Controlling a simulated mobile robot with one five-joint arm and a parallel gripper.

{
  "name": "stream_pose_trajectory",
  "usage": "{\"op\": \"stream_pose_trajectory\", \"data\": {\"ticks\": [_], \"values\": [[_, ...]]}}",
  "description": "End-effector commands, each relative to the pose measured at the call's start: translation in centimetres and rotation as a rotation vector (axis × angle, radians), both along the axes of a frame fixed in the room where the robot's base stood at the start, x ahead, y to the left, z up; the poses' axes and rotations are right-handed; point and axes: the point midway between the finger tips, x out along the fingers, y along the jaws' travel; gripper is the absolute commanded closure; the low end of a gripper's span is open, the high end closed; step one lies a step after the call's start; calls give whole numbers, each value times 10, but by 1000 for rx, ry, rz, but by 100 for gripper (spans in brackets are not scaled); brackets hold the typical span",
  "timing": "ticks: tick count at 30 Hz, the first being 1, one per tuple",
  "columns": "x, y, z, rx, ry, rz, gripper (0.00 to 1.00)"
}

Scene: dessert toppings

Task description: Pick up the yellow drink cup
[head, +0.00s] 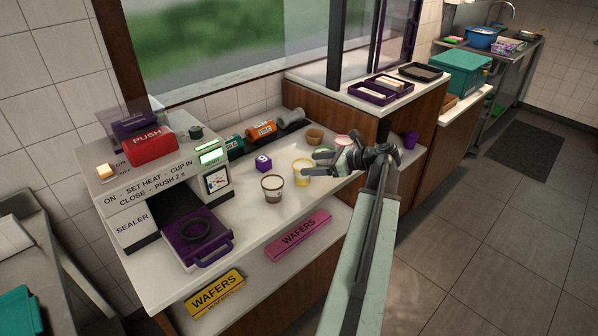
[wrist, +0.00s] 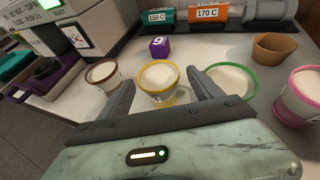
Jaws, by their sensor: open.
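The yellow drink cup (wrist: 158,84) has a yellow rim and pale contents. It stands upright on the white counter, and in the head view it shows as a yellow-rimmed cup (head: 302,172) at the tips of my gripper. My gripper (wrist: 161,82) is open, with one finger on each side of the yellow cup in the wrist view. The left finger is near the cup's side; I cannot tell whether either finger touches it. My gripper (head: 318,163) also shows in the head view, low over the counter, hiding part of the cups behind it.
A brown-rimmed cup (wrist: 103,74) stands close on the left. A green-rimmed cup (wrist: 232,82) and a pink cup (wrist: 300,95) stand on the right, with a plain brown cup (wrist: 274,48) behind. A purple cube (wrist: 159,46) sits behind. A sealer machine (head: 150,165) occupies the counter's left.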

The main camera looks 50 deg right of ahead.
Motion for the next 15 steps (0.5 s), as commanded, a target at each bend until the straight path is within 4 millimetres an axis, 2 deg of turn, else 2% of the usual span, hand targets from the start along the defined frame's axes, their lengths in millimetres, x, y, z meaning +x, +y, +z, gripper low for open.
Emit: {"op": "stream_pose_trajectory", "data": {"ticks": [5,10,15], "values": [[19,7,-12,0,0,3,25],[24,10,-13,0,0,2,25],[44,20,-31,0,0,4,25]]}}
